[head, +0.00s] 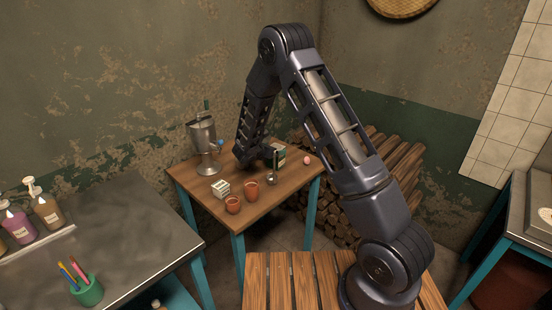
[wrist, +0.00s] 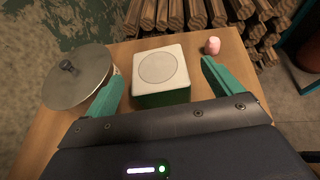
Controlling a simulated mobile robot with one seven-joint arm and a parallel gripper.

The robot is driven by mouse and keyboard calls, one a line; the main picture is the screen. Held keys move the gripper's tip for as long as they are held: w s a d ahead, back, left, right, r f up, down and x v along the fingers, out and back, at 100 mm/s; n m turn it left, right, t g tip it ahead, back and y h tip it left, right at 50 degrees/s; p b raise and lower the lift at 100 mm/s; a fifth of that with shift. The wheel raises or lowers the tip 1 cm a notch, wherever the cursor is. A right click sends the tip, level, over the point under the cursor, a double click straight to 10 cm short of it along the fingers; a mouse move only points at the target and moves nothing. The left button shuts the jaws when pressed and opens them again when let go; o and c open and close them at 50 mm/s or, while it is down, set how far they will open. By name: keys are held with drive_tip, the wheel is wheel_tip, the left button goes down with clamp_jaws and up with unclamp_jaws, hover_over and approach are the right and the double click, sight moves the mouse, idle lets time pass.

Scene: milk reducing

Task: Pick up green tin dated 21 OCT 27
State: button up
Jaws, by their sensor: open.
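The green tin (wrist: 160,75) stands upright on the small wooden table, with a pale square top and a round lid; its date cannot be read. In the head view the tin (head: 279,155) shows only partly behind my gripper. My gripper (head: 262,160) is low over the table beside the tin. In the wrist view my gripper (wrist: 158,82) is open, with one teal finger to the left of the tin and one to its right. Nothing is held, and gaps show between the tin and both fingers.
Two clay cups (head: 251,191), a white box (head: 220,188) and a metal ladle-like thing (head: 272,168) are at the front. A pink egg-like object (wrist: 212,46) lies right of the tin. Firewood (head: 375,165) is stacked behind.

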sight(278, 148)
drive_tip(key=shift+x, duration=2.7)
drive_tip(key=shift+a, duration=0.15)
drive_tip(key=c, duration=1.4)
